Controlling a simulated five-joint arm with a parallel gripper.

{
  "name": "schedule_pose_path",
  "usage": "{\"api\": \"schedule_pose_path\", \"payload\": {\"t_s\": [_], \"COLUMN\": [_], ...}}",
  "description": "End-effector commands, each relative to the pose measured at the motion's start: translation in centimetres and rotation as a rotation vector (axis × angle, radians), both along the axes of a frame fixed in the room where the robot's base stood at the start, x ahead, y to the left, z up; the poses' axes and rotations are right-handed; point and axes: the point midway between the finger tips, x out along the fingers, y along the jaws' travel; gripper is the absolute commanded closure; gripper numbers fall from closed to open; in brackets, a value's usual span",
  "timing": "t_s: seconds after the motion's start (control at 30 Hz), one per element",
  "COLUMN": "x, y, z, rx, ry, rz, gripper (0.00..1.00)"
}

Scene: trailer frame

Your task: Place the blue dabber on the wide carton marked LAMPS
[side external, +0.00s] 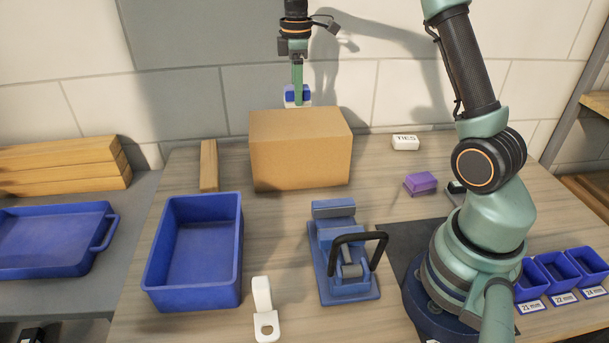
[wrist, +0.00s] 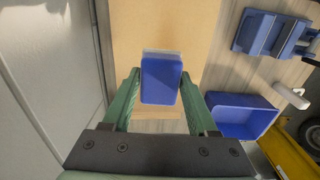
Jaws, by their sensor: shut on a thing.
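The blue dabber (side external: 291,97), blue with a white part, is between the fingers of my gripper (side external: 297,88). In the wrist view the dabber (wrist: 161,80) shows its blue face, with a pale edge beyond it, and my gripper (wrist: 160,76) is shut on its sides. The wide brown carton (side external: 301,160) stands at the back of the table. The dabber appears at the carton's far top edge in the side view, and the carton (wrist: 195,28) lies beneath it in the wrist view. I cannot tell whether they touch. No LAMPS marking shows on the visible faces.
A blue bin (side external: 193,291) and a blue clamp-like fixture (side external: 343,277) stand in front of the carton. A wooden block (side external: 208,165) is left of it; a white TIES box (side external: 405,142) and a purple block (side external: 420,184) are right. The wall is close behind.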

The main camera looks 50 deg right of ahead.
Motion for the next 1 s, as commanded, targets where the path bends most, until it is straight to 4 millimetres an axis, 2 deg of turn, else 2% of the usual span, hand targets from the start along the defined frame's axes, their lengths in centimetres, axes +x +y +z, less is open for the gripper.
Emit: {"api": "schedule_pose_path", "payload": {"t_s": [0.4,0.8,0.83,0.9,1.0], "x": [-0.1,0.0,0.0,0.0,0.0], "y": [0.0,0.0,0.0,0.0,0.0], "z": [-4.5,-4.9,-4.9,-4.8,-4.8], "rx": [0.001,0.001,0.0,0.0,0.0], "ry": [0.002,0.001,0.0,0.0,0.0], "rz": [0.0,0.0,0.0,0.0,0.0], "gripper": [0.97,0.97,0.33,0.11,0.11]}}
